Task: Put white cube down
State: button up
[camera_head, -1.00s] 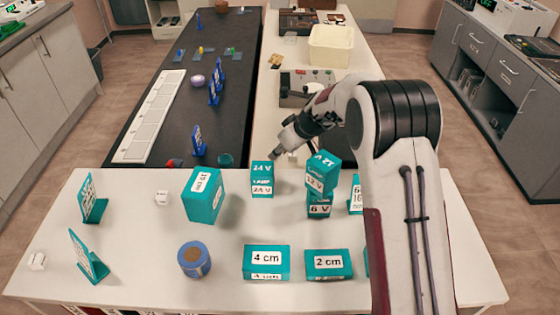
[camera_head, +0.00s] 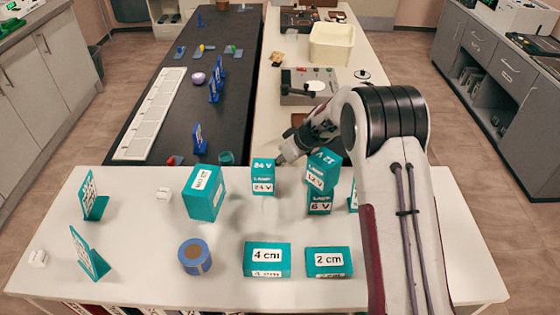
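Another small white cube (camera_head: 38,258) sits near the table's front left corner. My gripper (camera_head: 281,159) points down and left at the table's back edge, just right of the teal 24 V box (camera_head: 262,178). Its fingertips are small and dark here. I cannot tell whether they are open or shut, or whether they hold anything.
A teal 12 V box (camera_head: 322,172) stands on a 6 V box (camera_head: 319,202), close right of my gripper. A blue cylinder (camera_head: 194,257), 4 cm box (camera_head: 267,260) and 2 cm box (camera_head: 328,262) stand in front. The white table (camera_head: 130,235) has free room at left centre.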

jog(key=shift+f, duration=0.15)
jog(key=o, duration=0.9)
jog(key=shift+s+d+r, duration=0.15)
jog(key=shift+d+r, duration=0.05)
jog(key=shift+r, duration=0.45)
jog(key=shift+v, duration=5.45)
